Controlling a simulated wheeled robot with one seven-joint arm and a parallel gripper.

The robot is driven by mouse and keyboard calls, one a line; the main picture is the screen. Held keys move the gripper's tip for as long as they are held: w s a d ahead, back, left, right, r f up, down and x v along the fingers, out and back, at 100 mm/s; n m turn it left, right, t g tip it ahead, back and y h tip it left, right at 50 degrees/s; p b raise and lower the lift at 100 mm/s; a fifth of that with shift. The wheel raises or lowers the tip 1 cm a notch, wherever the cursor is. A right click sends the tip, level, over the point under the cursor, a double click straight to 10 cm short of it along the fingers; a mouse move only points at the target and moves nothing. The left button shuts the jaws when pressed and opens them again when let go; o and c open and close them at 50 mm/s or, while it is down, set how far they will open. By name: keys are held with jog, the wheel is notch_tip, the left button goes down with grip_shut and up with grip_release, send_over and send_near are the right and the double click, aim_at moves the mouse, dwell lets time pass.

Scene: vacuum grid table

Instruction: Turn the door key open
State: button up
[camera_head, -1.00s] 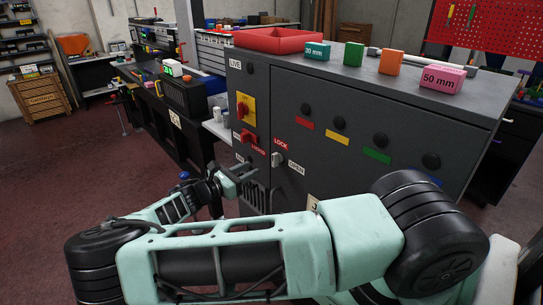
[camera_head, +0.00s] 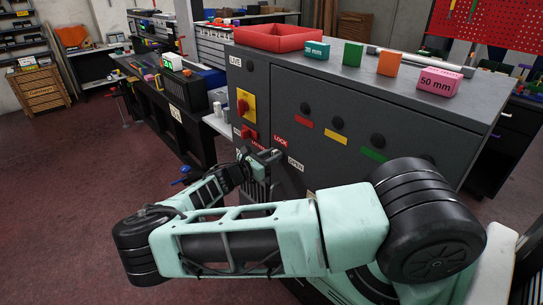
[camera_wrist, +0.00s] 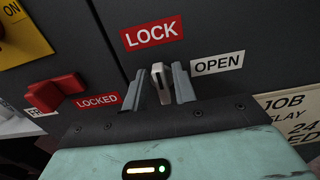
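The door key (camera_wrist: 160,80) is a small pale metal piece on the dark cabinet door, standing roughly upright just below the red LOCK label (camera_wrist: 151,34). The white OPEN label (camera_wrist: 217,64) is to its right. My gripper (camera_wrist: 158,88) is open, with one grey finger on each side of the key. A gap shows between the left finger and the key; the right finger is closer, and I cannot tell if it touches. In the head view my gripper (camera_head: 265,156) is at the cabinet front and hides the key.
A red rotary handle (camera_wrist: 55,92) by the LOCKED label (camera_wrist: 97,101) is left of my gripper. A red-on-yellow switch (camera_head: 245,106) is above it on the cabinet (camera_head: 390,105). A red tray (camera_head: 278,38) and several blocks stand on top. Floor to the left is clear.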

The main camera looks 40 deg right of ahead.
jog(key=shift+c, duration=1)
jog(key=shift+f, duration=0.1)
jog(key=shift+s+f+m+b, duration=0.2)
jog(key=shift+m+b, duration=1.95)
jog(key=shift+m, duration=0.65)
jog(key=shift+s+f+m+b, duration=0.2)
jog(key=shift+m+b, duration=2)
jog(key=shift+m, duration=0.6)
jog(key=shift+s+f+m+b, duration=0.2)
jog(key=shift+m+b, duration=1.95)
jog(key=shift+m, duration=0.65)
